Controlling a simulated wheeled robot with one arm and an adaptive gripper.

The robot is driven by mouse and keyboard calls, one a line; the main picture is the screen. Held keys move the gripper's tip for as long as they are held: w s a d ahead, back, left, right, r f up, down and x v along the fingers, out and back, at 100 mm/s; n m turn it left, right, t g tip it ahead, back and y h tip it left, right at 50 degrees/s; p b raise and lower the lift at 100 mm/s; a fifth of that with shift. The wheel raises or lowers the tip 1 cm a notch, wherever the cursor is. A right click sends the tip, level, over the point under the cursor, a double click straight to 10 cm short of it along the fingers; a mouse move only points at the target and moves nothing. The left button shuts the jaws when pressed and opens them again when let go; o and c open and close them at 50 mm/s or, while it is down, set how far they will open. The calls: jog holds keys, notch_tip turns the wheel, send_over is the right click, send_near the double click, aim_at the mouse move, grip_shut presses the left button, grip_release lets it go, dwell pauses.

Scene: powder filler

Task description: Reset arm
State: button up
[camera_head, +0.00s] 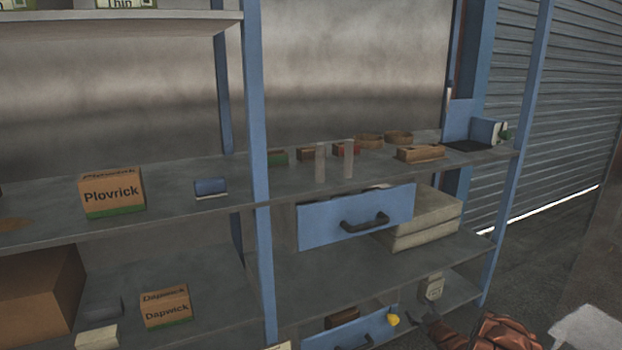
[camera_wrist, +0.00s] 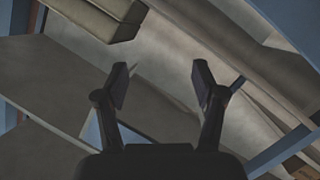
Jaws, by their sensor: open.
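My gripper (camera_wrist: 160,86) shows in the wrist view with its two dark fingers spread apart and nothing between them. Behind the fingers are tilted grey-brown shelf surfaces and a pale stacked block (camera_wrist: 98,18) at the top left. In the head view I cannot make out my gripper or my arm. There, a blue-framed shelf unit (camera_head: 257,130) fills most of the picture. A blue drawer (camera_head: 328,223) with a dark handle sits under its middle shelf and seems pulled out. A second blue drawer (camera_head: 325,342) is lower down.
A Plovrick box (camera_head: 111,193), a small blue box (camera_head: 210,188), two pale cylinders (camera_head: 348,159) and several small trays stand on the middle shelf. A Dapwick box (camera_head: 166,308) is below. Pale slabs (camera_head: 430,217) lie beside the upper drawer. Open floor (camera_head: 545,240) lies at the right.

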jog(key=s+a+r+m+g+h+p, duration=0.1)
jog(key=a+r+m+g+p, duration=0.15)
jog(key=r, duration=0.75)
jog(key=a+r+m+g+h+p, duration=0.1)
jog(key=a+r+p, duration=0.3)
jog(key=r, duration=0.5)
jog(key=s+a+r+m+g+p, duration=0.1)
jog(key=s+a+r+g+p, duration=0.3)
jog(key=s+r, duration=0.7)
jog(key=s+a+r+m+g+p, duration=0.1)
jog(key=s+r, duration=0.6)
jog(key=s, duration=0.9)
jog(key=s+a+r+m+g+p, duration=0.2)
jog(key=s+a+r+g+p, duration=0.2)
jog(key=s, duration=1.3)
jog(key=s+a+r+m+g+p, duration=0.1)
jog(key=s+a+r+g+p, duration=0.1)
jog(key=s+r+g+p, duration=0.2)
jog(key=s+r+p, duration=0.3)
jog(key=s+r, duration=0.4)
jog(key=s, duration=0.6)
jog(key=shift+s+a+m+g+h+p, duration=0.15)
jog(key=shift+a+m+g+h+p, duration=0.2)
jog(key=shift+a+h+p, duration=0.05)
